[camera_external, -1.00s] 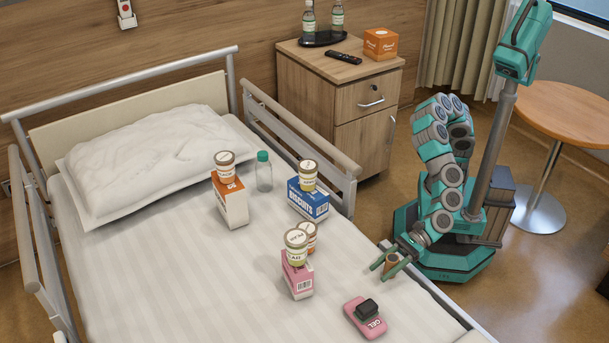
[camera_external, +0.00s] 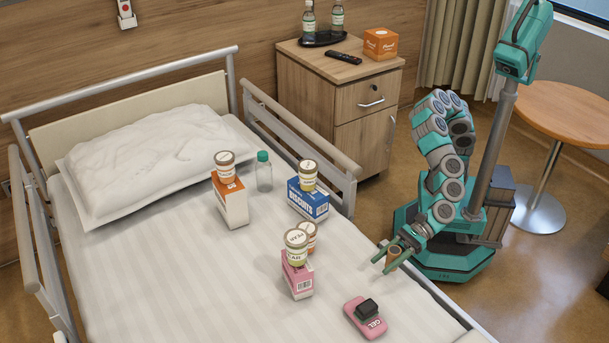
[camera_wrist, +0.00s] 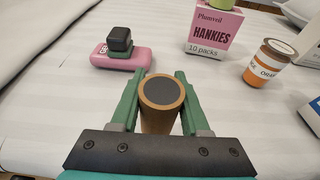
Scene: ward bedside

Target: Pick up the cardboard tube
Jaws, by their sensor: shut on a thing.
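The cardboard tube (camera_wrist: 161,118) is brown with a dark round end and stands between the two green fingers of my gripper (camera_wrist: 160,92) in the wrist view. In the external view the tube (camera_external: 393,259) shows between the fingers of my gripper (camera_external: 392,253) at the right side of the bed. My gripper is shut on it. The tube appears upright and a little above the bed sheet, though its lower end is partly hidden in the wrist view.
A pink gel pack (camera_external: 366,318) with a dark block (camera_external: 368,306) on it lies nearby. A pink hankies box (camera_external: 297,276) with a jar (camera_external: 296,246) on top, a blue biscuits box (camera_external: 308,202) and a white-orange box (camera_external: 230,202) stand farther off. A bed rail (camera_external: 305,140) edges the bed.

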